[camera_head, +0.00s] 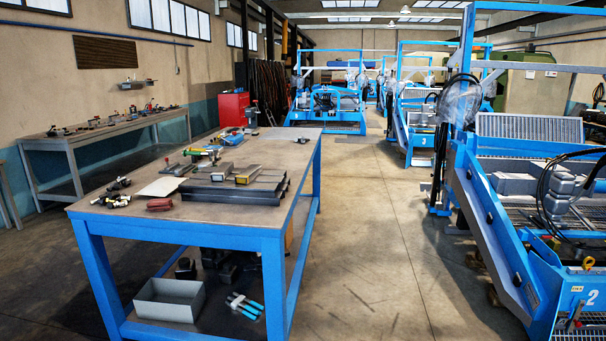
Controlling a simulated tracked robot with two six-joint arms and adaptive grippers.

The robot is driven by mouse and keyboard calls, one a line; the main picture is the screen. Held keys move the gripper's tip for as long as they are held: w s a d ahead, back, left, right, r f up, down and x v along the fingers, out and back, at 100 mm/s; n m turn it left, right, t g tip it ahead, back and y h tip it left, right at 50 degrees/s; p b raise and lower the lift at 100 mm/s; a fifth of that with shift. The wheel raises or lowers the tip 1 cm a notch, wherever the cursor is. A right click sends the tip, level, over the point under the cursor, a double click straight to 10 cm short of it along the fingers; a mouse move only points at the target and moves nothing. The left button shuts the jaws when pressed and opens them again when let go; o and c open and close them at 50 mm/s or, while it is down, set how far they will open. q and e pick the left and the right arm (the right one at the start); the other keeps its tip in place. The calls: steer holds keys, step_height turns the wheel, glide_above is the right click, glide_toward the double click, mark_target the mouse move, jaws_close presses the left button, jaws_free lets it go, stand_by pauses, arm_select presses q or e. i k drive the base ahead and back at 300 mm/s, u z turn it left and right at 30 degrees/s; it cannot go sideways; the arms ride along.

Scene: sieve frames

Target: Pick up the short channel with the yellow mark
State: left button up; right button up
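A short grey channel (248,173) with a yellow mark at its near end lies on top of a stack of long dark channels (232,190) on the blue-framed table (140,217). A second short channel (217,170) lies to its left on the same stack. A small yellowish patch seems to show at its near end too, but it is too small to be sure. Neither of my grippers is in view.
A grey bin (170,299) is on the lower shelf. Blue machines stand at right; the floor (375,230) between is mostly clear.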

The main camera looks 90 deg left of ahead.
mark_target(247, 175)
steer(key=z, duration=0.5)
steer(key=i, duration=0.25)
steer(key=u, duration=2.45)
steer(key=i, duration=0.2)
steer(key=u, duration=2)
steer(key=i, duration=1.9)
steer(key=z, duration=0.35)
